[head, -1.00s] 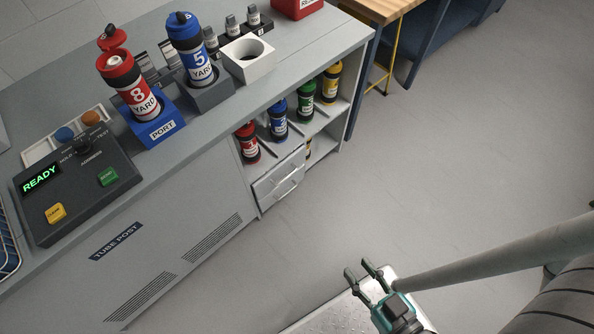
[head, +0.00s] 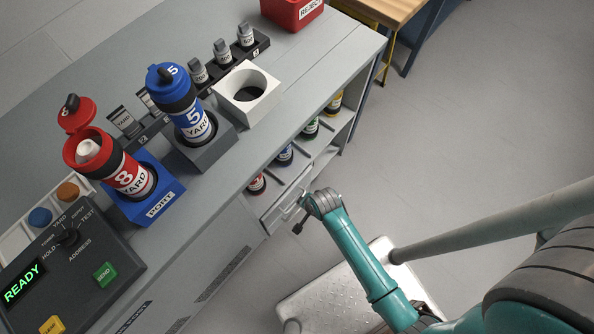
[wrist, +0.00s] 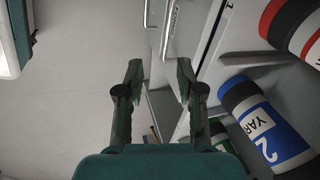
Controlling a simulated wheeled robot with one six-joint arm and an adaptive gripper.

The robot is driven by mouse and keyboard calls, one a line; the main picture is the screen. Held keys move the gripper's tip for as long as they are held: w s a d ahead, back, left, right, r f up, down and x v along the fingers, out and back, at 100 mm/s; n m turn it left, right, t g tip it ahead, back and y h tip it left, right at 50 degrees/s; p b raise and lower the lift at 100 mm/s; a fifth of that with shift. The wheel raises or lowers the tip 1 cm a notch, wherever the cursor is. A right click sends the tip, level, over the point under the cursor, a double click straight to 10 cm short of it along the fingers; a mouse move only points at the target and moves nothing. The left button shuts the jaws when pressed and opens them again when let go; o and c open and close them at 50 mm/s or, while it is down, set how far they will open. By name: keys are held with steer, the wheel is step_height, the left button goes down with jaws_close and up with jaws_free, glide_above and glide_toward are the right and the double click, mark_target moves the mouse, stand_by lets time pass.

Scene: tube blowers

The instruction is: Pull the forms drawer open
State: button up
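The drawer unit (head: 275,214) is set into the front of the grey cabinet, below the shelf of canisters. My arm partly hides it in the head view, and I cannot read which drawer is the forms drawer. In the wrist view a metal bar handle (wrist: 169,30) shows just beyond the fingertips, with part of another bar to its left. My gripper (wrist: 159,70) is open, its two fingers apart with nothing between them. In the head view my gripper (head: 300,217) is close in front of the drawer handles. I cannot tell whether it touches them.
Canisters stand on the shelf, including a blue one (wrist: 264,125) and a red one (wrist: 292,28) right of my gripper. The counter above holds a red canister (head: 115,165), a blue canister (head: 185,108) and a white holder (head: 248,93).

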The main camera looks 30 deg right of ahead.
steer(key=shift+m+g, duration=0.8)
steer(key=w+f, duration=0.1)
steer(key=f, duration=0.2)
steer(key=w+f, duration=0.2)
steer(key=f, duration=0.2)
steer(key=w+f, duration=0.2)
steer(key=f, duration=0.2)
steer(key=shift+w+a+f, duration=0.1)
steer(key=shift+w+a, duration=0.15)
steer(key=shift+a, duration=0.05)
steer(key=shift+c, duration=0.2)
jaws_close()
